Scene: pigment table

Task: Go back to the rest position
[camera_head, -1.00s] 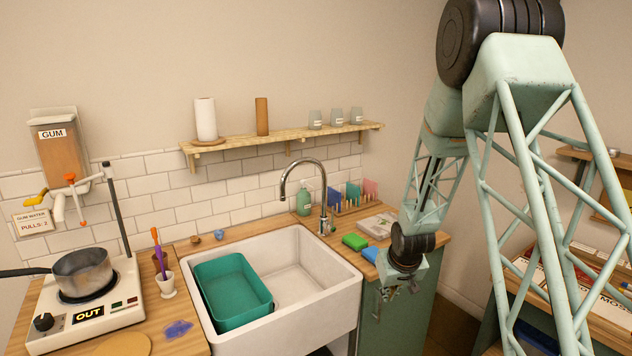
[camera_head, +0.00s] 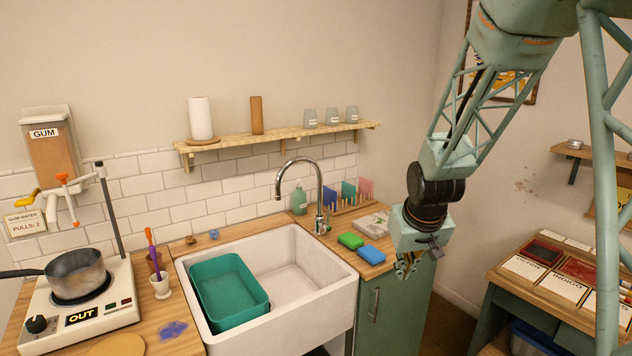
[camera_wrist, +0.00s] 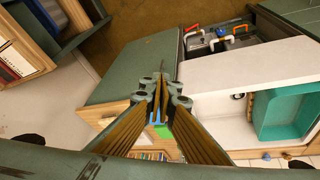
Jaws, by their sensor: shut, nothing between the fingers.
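My gripper (camera_head: 405,266) hangs at the end of my arm in the head view, just right of the sink, in front of the counter's right end. It points down and holds nothing. In the wrist view my gripper (camera_wrist: 160,120) has its fingers together, over the counter's edge. A blue sponge (camera_head: 372,255) and a green sponge (camera_head: 350,240) lie on the counter to its left in the head view.
The white sink (camera_head: 322,312) holds a green basin (camera_head: 228,290). A tall faucet (camera_head: 318,190) stands behind it. A hot plate (camera_head: 112,312) with a pot (camera_head: 75,275) is at left. A pigment table (camera_head: 560,318) stands at right, beyond a floor gap.

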